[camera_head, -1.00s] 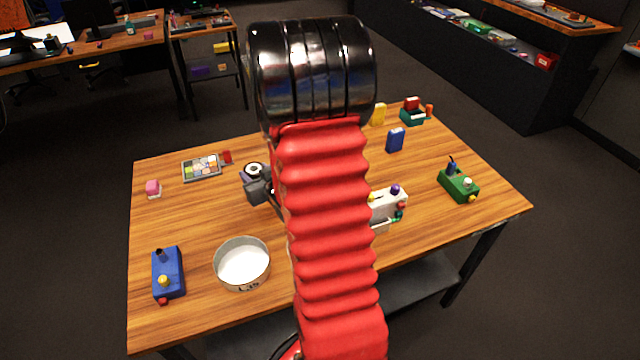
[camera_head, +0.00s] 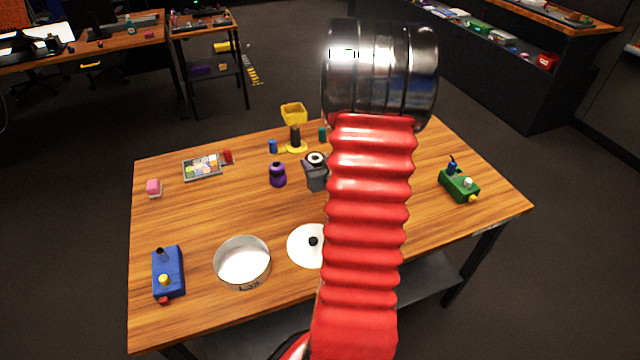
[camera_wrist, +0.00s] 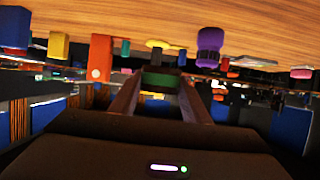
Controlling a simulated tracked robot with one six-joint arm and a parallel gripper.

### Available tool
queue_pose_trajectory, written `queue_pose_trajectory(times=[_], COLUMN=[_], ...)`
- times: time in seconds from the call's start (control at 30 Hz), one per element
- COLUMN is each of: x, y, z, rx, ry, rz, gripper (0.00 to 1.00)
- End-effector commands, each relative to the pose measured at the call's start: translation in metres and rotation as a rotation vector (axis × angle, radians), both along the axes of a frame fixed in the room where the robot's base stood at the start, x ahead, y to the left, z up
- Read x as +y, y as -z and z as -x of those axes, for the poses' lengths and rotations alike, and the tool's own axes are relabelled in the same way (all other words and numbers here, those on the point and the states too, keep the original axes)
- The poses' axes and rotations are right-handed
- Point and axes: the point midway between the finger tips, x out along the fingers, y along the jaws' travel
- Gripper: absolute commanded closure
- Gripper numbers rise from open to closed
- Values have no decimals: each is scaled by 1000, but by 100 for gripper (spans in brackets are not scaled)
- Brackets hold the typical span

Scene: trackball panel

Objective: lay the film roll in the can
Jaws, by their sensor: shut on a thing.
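The can (camera_head: 242,264) is a round, open metal tin at the front left of the table, and it looks empty. In the wrist view my gripper (camera_wrist: 158,92) is shut on a small dark thing with a green face, which I take for the film roll (camera_wrist: 160,79). In the head view my grey wrist shows behind the arm's left edge, above the table's middle, back and right of the can. The fingers and the roll cannot be made out there. A white round lid with a black knob (camera_head: 304,246) lies right of the can, partly behind my arm.
A blue control box (camera_head: 168,272) stands left of the can. A purple bottle-like thing (camera_head: 278,175) and a yellow stand (camera_head: 296,147) are near my wrist. A tray (camera_head: 203,168) lies back left, a green box (camera_head: 459,185) right. The table between tray and can is clear.

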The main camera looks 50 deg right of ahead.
Motion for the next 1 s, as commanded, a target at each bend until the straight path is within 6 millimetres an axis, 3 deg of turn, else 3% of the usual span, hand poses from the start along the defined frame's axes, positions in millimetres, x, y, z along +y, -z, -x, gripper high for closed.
queue_pose_trajectory(times=[0.53,1.0], x=[1,1], y=[54,60], z=[0,-1], rx=[1,0], ry=[0,-1], rz=[-3,0], gripper=[79,79])
